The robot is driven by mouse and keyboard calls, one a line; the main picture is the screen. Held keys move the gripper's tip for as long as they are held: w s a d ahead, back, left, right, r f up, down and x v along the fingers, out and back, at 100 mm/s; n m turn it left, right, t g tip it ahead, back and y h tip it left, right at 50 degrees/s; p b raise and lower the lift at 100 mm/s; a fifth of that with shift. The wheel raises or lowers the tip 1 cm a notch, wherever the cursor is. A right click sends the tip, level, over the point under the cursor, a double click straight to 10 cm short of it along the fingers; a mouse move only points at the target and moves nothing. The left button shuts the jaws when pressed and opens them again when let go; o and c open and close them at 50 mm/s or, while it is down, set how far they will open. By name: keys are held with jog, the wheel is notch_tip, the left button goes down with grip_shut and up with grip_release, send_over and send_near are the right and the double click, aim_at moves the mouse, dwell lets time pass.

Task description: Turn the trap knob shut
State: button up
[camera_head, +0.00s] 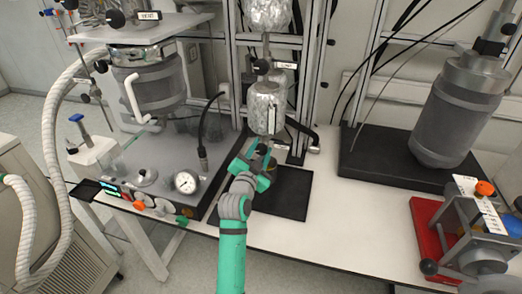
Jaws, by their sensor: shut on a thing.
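My gripper (260,155) is at the end of my green and grey arm, just below the lower foil-wrapped vessel (263,108). Its green fingers are closed around a small dark knob (261,148) beneath the vessel. The fingers hide most of this knob, and its turn position cannot be told. A white label stands upright beside the vessel, too small to read. Another black knob (262,66) sits above the vessel, beside a small white label, clear of my gripper.
A black tray (290,200) lies below my gripper. Metal frame posts stand behind. At left is a reactor (150,82) with a gauge (187,182) on its base. At right are a large grey cylinder (458,115) and a red-based pump (430,240). White bench is free between.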

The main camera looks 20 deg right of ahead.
jog(key=shift+m, duration=1)
jog(key=o, duration=1.1)
jog(key=shift+c, duration=0.2)
jog(key=v, duration=1)
jog(key=shift+s+a, duration=0.3)
jog(key=shift+s, duration=0.1)
